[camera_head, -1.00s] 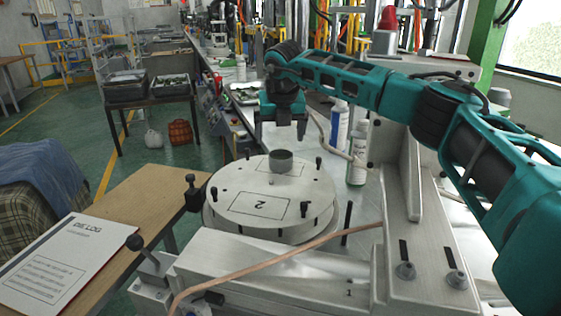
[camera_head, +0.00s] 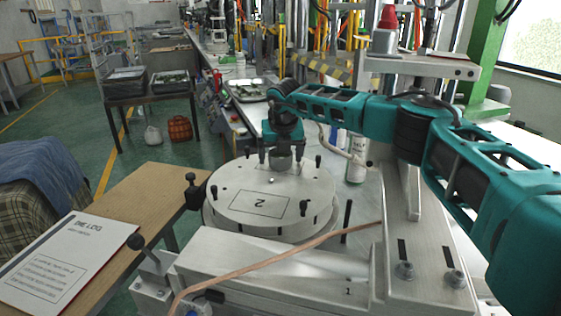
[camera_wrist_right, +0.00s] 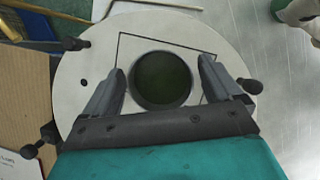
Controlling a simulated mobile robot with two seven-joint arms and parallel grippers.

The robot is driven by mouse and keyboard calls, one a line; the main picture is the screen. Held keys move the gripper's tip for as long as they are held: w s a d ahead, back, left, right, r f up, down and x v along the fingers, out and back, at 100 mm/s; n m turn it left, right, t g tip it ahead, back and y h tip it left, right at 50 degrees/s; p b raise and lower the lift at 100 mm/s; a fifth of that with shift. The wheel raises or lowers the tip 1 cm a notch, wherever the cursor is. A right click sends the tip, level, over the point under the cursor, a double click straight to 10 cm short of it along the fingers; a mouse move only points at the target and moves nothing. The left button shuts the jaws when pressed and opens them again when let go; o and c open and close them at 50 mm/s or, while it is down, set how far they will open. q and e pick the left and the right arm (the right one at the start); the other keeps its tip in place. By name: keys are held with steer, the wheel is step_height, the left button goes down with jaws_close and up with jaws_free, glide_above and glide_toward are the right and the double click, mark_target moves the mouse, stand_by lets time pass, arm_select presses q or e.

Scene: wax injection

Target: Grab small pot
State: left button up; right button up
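The small pot (camera_head: 280,161) is a dark grey round cup standing on the round light-grey plate (camera_head: 228,208) marked 2. In the right wrist view, the pot (camera_wrist_right: 161,80) shows from above with its dark opening. My right gripper (camera_head: 281,156) has come down over the pot, with one finger on each side of it. In the right wrist view, the right gripper (camera_wrist_right: 163,84) is open, with a visible gap between each finger and the pot's wall. My left gripper is not in view.
Black knobs (camera_head: 304,208) stand around the plate's edge. A white bottle (camera_head: 356,160) stands to the right behind the plate. A copper-coloured tube (camera_head: 270,259) crosses the machine in front. A wooden table with a die log (camera_head: 66,262) is at the left.

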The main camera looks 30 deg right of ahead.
steer(key=c, duration=1.1)
steer(key=shift+r, duration=0.15)
